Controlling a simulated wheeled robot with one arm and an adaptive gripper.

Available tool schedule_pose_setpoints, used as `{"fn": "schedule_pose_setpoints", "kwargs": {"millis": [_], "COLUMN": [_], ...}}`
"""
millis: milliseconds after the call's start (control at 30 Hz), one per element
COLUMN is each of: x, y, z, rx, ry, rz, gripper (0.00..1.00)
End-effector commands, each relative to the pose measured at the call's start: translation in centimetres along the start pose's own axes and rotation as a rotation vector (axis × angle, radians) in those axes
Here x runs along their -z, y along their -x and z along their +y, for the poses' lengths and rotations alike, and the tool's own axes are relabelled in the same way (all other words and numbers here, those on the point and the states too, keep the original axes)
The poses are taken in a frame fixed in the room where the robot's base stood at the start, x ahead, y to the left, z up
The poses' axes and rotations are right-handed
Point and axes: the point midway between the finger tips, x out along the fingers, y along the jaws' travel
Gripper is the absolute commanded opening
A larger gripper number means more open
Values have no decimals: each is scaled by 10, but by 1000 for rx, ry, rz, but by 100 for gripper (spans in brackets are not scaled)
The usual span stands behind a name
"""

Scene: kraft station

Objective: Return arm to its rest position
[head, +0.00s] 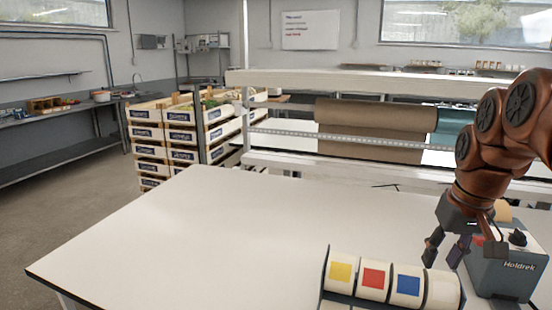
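My arm comes in from the right side of the head view. My gripper (444,250) hangs pointing down over the right part of the white table. Its two dark fingers are apart, with nothing seen between them. It is just left of a grey tape machine (508,268) marked Holdrek and above or behind the right end of a label roll rack. I cannot tell the exact gap to either.
The rack holds rolls with yellow (340,272), red (373,278) and blue (408,285) squares. The white table (180,240) is clear to the left. A paper roll stand (370,120) is behind. Stacked crates (185,130) stand farther left.

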Motion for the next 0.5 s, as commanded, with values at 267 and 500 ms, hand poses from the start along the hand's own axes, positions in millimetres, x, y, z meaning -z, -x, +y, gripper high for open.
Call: {"fn": "schedule_pose_setpoints", "kwargs": {"millis": [267,500], "x": [-70,-141], "y": [-41,-76], "z": [-55,-83], "rx": [0,-12], "ry": [54,80], "rz": [-103,-187], "gripper": [38,38]}}
